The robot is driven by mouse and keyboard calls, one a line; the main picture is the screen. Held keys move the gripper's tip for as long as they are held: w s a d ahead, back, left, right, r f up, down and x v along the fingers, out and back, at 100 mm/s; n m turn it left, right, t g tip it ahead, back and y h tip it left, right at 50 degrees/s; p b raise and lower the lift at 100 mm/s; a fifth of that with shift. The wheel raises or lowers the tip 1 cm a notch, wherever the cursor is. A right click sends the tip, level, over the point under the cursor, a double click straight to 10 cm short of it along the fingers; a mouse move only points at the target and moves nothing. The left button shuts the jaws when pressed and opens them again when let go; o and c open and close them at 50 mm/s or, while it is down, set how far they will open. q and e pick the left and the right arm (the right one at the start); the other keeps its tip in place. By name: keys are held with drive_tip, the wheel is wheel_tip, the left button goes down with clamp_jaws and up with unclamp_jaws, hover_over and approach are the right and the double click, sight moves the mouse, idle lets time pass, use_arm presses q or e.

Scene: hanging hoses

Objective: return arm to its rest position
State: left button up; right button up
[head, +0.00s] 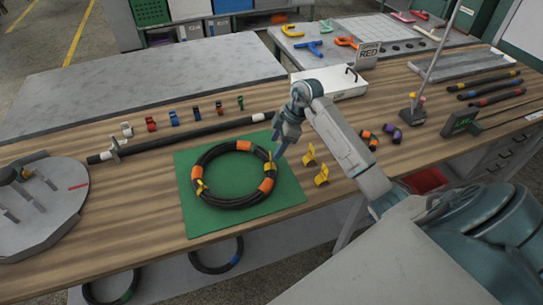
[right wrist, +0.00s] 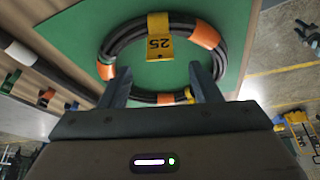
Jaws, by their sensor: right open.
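My right gripper (head: 281,149) is over the right edge of a green mat (head: 270,200), beside a coiled black hose (head: 212,207). The coil lies flat on the mat, with orange bands and yellow tags on it. In the right wrist view my right gripper (right wrist: 160,95) has its two fingers apart with nothing held between them. The coil (right wrist: 125,38) shows beyond the fingertips, with a yellow tag (right wrist: 159,37) reading 25. My right arm reaches in from the lower right. My left gripper does not show.
Two yellow clips (head: 315,165) stand right of the mat. A black bar (head: 190,136) lies behind it, with several coloured clips beyond. A grey round fixture (head: 45,215) is at left.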

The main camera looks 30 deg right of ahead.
drive_tip(key=a+r+n+t+y, duration=0.2)
drive_tip(key=a+r+t+y, duration=0.15)
drive_tip(key=a, duration=0.35)
drive_tip(key=a+r+n+t+y, duration=0.3)
drive_tip(key=a+r+y, duration=0.15)
drive_tip(key=a, duration=0.25)
wheel_tip(320, 180, up, 8)
drive_tip(key=s+m+t, duration=0.2)
drive_tip(key=m+t, duration=0.3)
drive_tip(key=t, duration=0.5)
drive_tip(key=s+d+f+m+g+h, duration=0.4)
drive_tip(key=s+d+f+m+h, duration=0.6)
drive_tip(key=m+h, duration=0.55)
drive_tip(key=s+a+f+n+g+y, duration=0.1)
drive_tip(key=s+a+f+n+g, duration=0.1)
drive_tip(key=s+a+f+g, duration=0.45)
drive_tip(key=s+a+f+n+g+y, duration=0.15)
drive_tip(key=s+f+g, duration=0.4)
drive_tip(key=s, duration=0.75)
drive_tip(key=s+f+x, duration=0.1)
drive_tip(key=s+x, duration=0.2)
drive_tip(key=x, duration=1.2)
drive_tip(key=s+x, duration=0.2)
drive_tip(key=x, duration=1.3)
drive_tip(key=s+d+f+g+b, duration=0.1)
drive_tip(key=s+f, duration=1.8)
drive_tip(key=f, duration=0.2)
drive_tip(key=shift+s+d+f, duration=0.35)
drive_tip(key=shift+s, duration=0.05)
